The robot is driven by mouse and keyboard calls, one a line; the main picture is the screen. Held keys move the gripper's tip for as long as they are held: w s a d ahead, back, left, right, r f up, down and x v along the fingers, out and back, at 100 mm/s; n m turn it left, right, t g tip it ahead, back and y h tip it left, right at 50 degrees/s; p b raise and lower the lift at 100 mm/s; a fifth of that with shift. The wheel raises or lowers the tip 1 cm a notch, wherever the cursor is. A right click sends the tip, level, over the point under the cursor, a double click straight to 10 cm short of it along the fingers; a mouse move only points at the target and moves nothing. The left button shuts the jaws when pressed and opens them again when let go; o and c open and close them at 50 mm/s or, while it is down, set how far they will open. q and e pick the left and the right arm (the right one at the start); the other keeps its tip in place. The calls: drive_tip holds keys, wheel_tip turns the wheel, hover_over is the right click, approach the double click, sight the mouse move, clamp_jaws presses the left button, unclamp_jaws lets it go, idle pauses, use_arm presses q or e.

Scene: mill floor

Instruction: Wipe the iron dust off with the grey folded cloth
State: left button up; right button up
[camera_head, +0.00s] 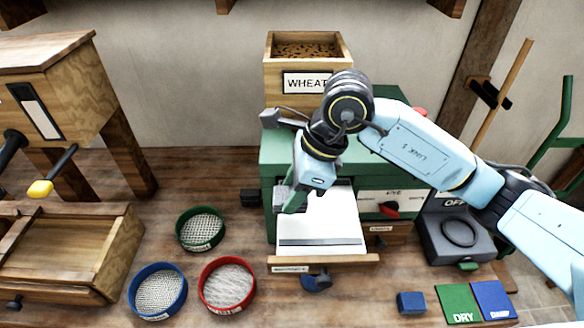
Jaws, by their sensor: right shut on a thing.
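My right arm reaches in from the right, and its gripper (290,198) is low over the left part of the white sloping plate (335,215) on the front of the green machine. The gripper is shut on a small grey-green thing, which seems to be the grey folded cloth; the fingers and wrist hide much of it. I cannot tell whether it touches the plate. A dark grey band (322,242) crosses the lower part of the plate; I cannot tell whether it is iron dust. My left gripper is not in view.
A wooden WHEAT box (305,82) stands on the green machine (385,165). Green (200,229), blue (157,291) and red (227,285) round sieves lie at the left. At the right are a blue block (411,303), a green DRY mat (458,304) and a blue DAMP mat (494,301).

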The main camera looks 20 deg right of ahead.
drive_tip(key=shift+r+p, duration=0.95)
drive_tip(key=shift+r, duration=1.05)
drive_tip(key=shift+f, duration=0.1)
